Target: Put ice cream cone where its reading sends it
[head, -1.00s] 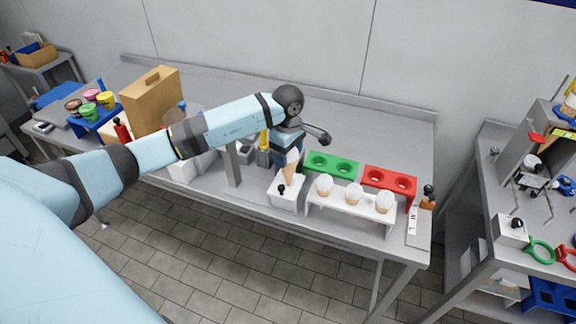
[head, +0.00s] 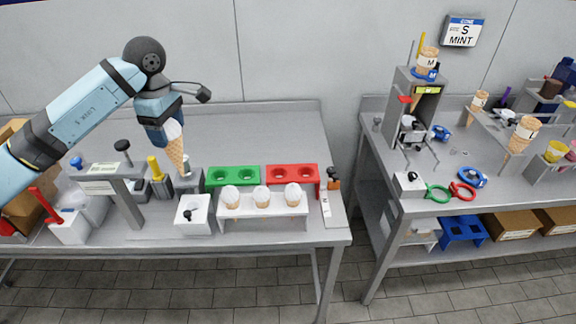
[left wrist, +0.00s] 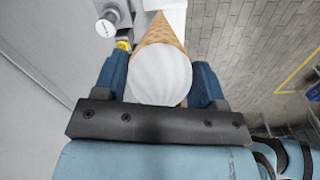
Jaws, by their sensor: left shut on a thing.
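My left gripper (head: 168,122) is shut on an ice cream cone (head: 176,148) with a white top and a brown wafer that points down. In the left wrist view the cone's white top (left wrist: 162,76) sits between the two blue fingers (left wrist: 160,88). The cone hangs above the left table, over a grey device. A green two-hole holder (head: 233,176) and a red two-hole holder (head: 292,174) stand side by side to its right. A wall sign (head: 462,31) at the upper right reads "CONE S MINT". My right gripper is not in view.
A white rack (head: 262,208) with several white-topped cones stands in front of the holders. A white box (head: 194,215) with a black knob stands left of it. The right table (head: 440,185) carries a grey machine (head: 415,105), green and red rings and more cones.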

